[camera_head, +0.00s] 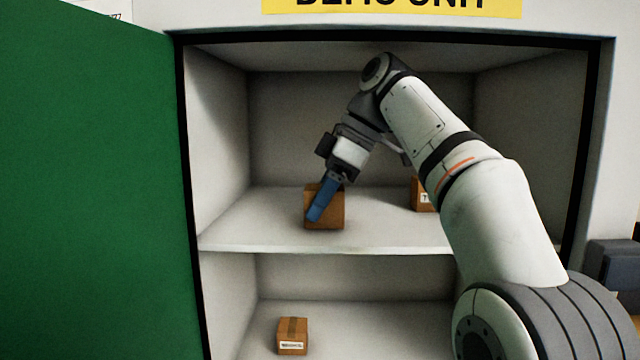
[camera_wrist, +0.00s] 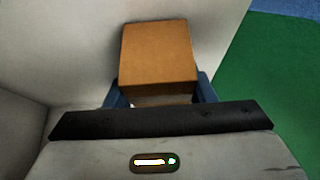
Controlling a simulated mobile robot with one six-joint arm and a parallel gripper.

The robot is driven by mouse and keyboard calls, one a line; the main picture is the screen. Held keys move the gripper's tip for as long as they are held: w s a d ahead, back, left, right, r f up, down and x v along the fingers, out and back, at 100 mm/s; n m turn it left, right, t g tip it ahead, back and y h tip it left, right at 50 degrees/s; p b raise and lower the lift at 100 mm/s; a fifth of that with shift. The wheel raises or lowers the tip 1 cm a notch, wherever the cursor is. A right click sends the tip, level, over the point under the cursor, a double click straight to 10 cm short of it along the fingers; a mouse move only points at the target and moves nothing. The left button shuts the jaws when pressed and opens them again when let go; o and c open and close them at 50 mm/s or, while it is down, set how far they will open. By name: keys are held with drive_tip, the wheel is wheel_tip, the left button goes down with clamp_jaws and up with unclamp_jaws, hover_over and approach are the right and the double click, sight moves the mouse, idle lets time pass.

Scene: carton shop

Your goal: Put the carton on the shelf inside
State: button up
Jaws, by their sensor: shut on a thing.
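A brown carton (camera_head: 335,211) is at the front left of the upper shelf (camera_head: 260,235) inside the cabinet. My gripper (camera_head: 320,203) reaches in from the right and is shut on this carton, with a blue finger across its front. In the wrist view the carton (camera_wrist: 157,55) sits between the two blue fingers of my gripper (camera_wrist: 160,92). Its base appears at or very near the shelf surface; I cannot tell whether it touches. The far finger is hidden in the head view.
A second carton (camera_head: 421,194) stands farther right on the upper shelf, partly hidden by my arm. Another carton (camera_head: 293,336) with a white label sits in the lower compartment. The green door (camera_head: 90,190) stands open at left. The shelf's left end is clear.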

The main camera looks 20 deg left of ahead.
drive_tip(key=w, duration=0.2)
drive_tip(key=shift+w+a+f, duration=0.25)
drive_tip(key=shift+w+a, duration=0.1)
drive_tip(key=shift+r, duration=0.1)
drive_tip(key=shift+s, duration=0.1)
drive_tip(key=o, duration=1)
drive_tip(key=shift+c, duration=0.2)
drive_tip(key=shift+r+p, duration=0.2)
drive_tip(key=shift+p, duration=0.15)
drive_tip(key=w+d, duration=0.1)
drive_tip(key=d, duration=0.3)
drive_tip(key=w+d+p, duration=0.1)
drive_tip(key=d, duration=0.3)
drive_tip(key=w+d+p, duration=0.1)
drive_tip(key=d, duration=0.3)
drive_tip(key=shift+d+r, duration=0.15)
drive_tip(key=shift+r, duration=0.2)
